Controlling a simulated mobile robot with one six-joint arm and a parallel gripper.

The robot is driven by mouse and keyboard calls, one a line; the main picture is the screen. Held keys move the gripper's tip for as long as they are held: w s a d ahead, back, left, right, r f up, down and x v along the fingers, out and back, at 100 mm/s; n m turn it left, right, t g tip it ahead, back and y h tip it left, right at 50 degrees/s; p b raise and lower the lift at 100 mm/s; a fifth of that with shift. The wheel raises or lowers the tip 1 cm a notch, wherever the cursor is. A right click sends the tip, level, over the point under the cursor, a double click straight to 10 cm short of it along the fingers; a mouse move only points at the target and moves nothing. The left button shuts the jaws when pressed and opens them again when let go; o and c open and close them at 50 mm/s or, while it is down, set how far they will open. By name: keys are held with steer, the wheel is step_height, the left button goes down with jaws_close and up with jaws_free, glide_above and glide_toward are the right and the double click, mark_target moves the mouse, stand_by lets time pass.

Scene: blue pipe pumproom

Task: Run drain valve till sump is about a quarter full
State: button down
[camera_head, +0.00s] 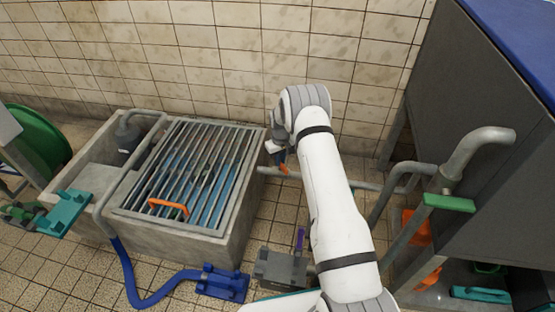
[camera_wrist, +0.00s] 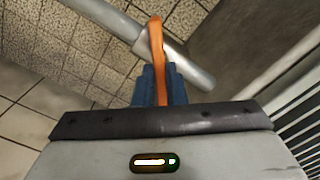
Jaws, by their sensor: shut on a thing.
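The sump is a concrete basin (camera_head: 222,249) under a barred metal grate (camera_head: 219,190) at left in the head view. Bluish water shows between the bars; its level is hard to judge. A grey pipe (camera_head: 322,181) runs from the basin's right side along the wall. An orange valve lever (camera_head: 284,170) stands at this pipe; in the wrist view the lever (camera_wrist: 156,45) crosses the grey pipe (camera_wrist: 185,63). My gripper (camera_head: 279,158) is shut on the lever, its blue fingers (camera_wrist: 160,88) on either side. The valve body is mostly hidden.
A blue hose (camera_head: 139,297) leads to a blue fitting (camera_head: 222,283) on the tiled floor. A grey box (camera_head: 281,267) and a large dark tank (camera_head: 470,130) stand at right.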

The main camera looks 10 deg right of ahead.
steer(key=n, duration=0.5)
steer(key=shift+w+r+n, duration=0.1)
steer(key=shift+w+n, duration=0.05)
steer(key=shift+n, duration=0.15)
steer(key=n, duration=0.3)
steer(key=shift+d, duration=0.1)
steer(key=shift+w+n, duration=0.1)
steer(key=shift+n, duration=0.6)
steer(key=shift+d+r, duration=0.1)
steer(key=shift+d, duration=0.1)
steer(key=c, duration=1.5)
jaws_free()
steer(key=shift+a, duration=0.1)
steer(key=shift+a, duration=0.1)
step_height(320, 180, up, 8)
steer(key=p, duration=0.3)
steer(key=shift+f, duration=0.25)
